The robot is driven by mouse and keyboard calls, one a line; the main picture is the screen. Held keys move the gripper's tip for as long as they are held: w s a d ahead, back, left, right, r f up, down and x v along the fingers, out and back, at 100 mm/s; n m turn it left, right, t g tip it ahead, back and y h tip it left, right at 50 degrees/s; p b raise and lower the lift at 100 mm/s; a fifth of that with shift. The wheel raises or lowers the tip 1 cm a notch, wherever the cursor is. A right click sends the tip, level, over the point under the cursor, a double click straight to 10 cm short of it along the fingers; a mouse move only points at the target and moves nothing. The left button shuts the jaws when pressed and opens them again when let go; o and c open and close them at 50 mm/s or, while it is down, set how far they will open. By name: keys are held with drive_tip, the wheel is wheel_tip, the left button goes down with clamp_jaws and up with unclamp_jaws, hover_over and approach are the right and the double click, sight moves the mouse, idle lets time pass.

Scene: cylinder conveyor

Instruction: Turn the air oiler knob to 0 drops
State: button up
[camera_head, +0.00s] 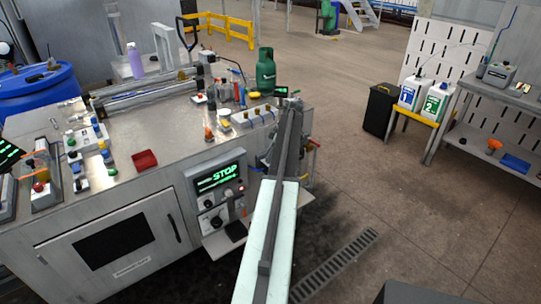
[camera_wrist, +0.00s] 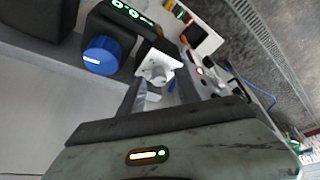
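In the wrist view, a blue round knob (camera_wrist: 102,55) sits on a dark unit with a green lit display (camera_wrist: 132,12). The display is tilted and its digits are hard to read. A white knob-like part (camera_wrist: 157,68) is beside the blue knob. I cannot tell for certain which one is the air oiler knob. My gripper (camera_wrist: 160,92) is open, its two fingers apart, with the white part seen between and beyond them. Contact cannot be told. In the head view, my arm reaches to the bench's right end, near a small green display (camera_head: 281,91); the knobs cannot be made out there.
The metal bench (camera_head: 135,115) holds a red tray (camera_head: 144,160), several fittings and a green gas bottle (camera_head: 265,72). A black bin (camera_head: 379,108) and two white canisters stand at right. The floor between is clear.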

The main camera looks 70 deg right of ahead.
drive_tip(key=p+v, duration=0.7)
drive_tip(key=shift+s+r, duration=0.2)
drive_tip(key=shift+r, duration=0.15)
